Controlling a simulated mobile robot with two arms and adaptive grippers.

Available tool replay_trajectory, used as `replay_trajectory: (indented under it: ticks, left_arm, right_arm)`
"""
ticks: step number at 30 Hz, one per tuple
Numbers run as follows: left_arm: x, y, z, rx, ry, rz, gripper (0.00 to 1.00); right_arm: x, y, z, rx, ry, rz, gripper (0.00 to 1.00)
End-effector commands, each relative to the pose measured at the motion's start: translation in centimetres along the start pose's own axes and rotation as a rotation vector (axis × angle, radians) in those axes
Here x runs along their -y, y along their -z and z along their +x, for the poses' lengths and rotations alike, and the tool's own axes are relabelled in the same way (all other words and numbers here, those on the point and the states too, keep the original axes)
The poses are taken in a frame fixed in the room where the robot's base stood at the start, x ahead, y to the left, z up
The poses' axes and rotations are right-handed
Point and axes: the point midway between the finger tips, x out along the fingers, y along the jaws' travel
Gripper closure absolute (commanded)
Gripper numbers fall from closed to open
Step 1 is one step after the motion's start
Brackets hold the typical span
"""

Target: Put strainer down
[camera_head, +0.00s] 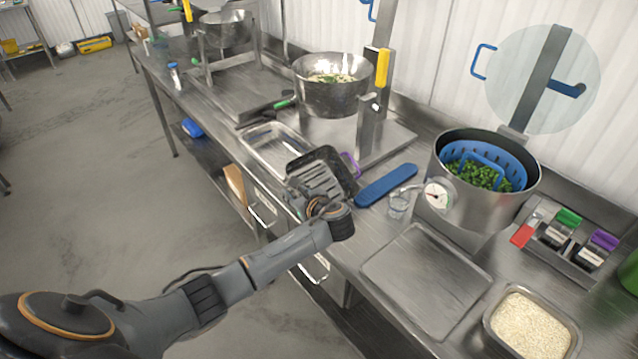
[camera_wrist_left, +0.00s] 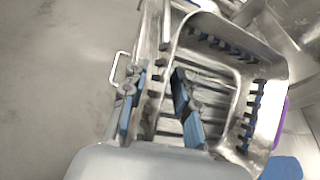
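A slotted metal strainer (camera_head: 322,172), shaped like a square pan, is at the front edge of the counter by a shallow steel tray. It fills much of the left wrist view (camera_wrist_left: 232,35). My left gripper (camera_head: 325,207) is at its near side. In the left wrist view its two blue-padded fingers (camera_wrist_left: 158,108) are spread apart, with the strainer's near wall seen between them. Contact with the wall cannot be made out. A blue perforated basket (camera_head: 487,163) with greens sits in a steel pot (camera_head: 475,212) on the right. My right gripper is not in view.
A shallow steel tray (camera_head: 262,160) lies left of the strainer. A blue bar (camera_head: 386,186), a glass cup (camera_head: 398,206) and a flat steel plate (camera_head: 425,283) lie to the right. A rice pan (camera_head: 530,326) stands at bottom right. A steel bowl (camera_head: 335,100) is behind.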

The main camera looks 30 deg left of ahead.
Motion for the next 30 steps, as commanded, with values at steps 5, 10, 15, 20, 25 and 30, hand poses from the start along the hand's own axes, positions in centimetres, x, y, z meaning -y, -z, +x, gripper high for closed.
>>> replay_trajectory:
  ticks: [5,10,15,20,25,30]
  left_arm:
    - [0.0,0.0,0.0,0.000,0.000,0.000,0.93]
    - [0.0,0.0,0.0,0.000,0.000,0.001,1.00]
    - [0.0,-0.1,-0.1,0.002,0.001,-0.001,1.00]
    - [0.1,-0.1,-0.1,0.002,0.001,-0.001,1.00]
    - [0.2,-1.0,-0.4,0.003,0.002,-0.005,1.00]
    - [0.0,-4.0,-1.0,0.007,0.001,-0.007,1.00]
  right_arm:
    - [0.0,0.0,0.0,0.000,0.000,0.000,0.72]
    - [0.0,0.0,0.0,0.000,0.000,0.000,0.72]
    - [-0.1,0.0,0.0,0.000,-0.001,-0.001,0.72]
    - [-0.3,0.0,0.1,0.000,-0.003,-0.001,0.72]
    - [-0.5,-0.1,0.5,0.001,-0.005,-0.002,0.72]
    - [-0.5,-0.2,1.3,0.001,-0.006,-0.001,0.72]
